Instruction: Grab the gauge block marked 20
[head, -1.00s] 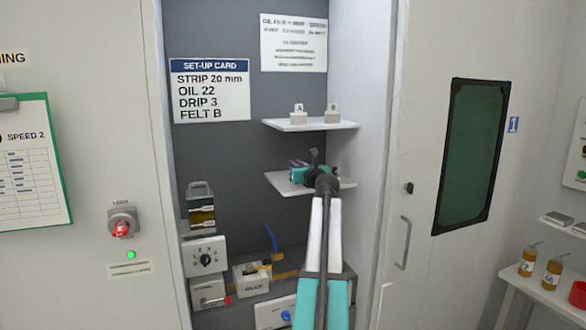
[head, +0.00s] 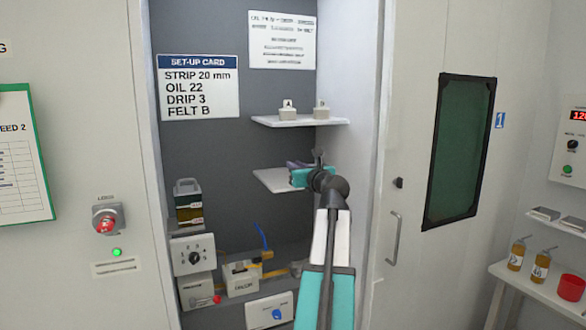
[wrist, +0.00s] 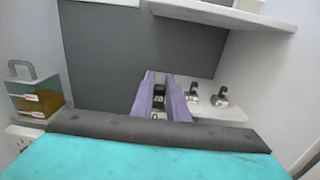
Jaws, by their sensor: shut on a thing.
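My gripper (head: 299,166) is at the lower shelf (head: 270,180) in the cabinet, and my arm hides much of the shelf. In the wrist view its two purple fingers (wrist: 160,98) are shut on a small block with dark and pale parts (wrist: 158,114). The fingers cover most of this block, and I cannot read its mark. Two more small blocks with dark knobs, one nearer (wrist: 191,99) and one farther right (wrist: 220,98), stand on the same shelf to the right of the fingers. I cannot read their marks either.
The upper shelf (head: 275,123) holds two pale blocks, A (head: 288,113) and another (head: 321,112). The cabinet's side wall (head: 350,90) is close on the right. An oil container (head: 188,203) and control boxes (head: 193,255) stand lower left.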

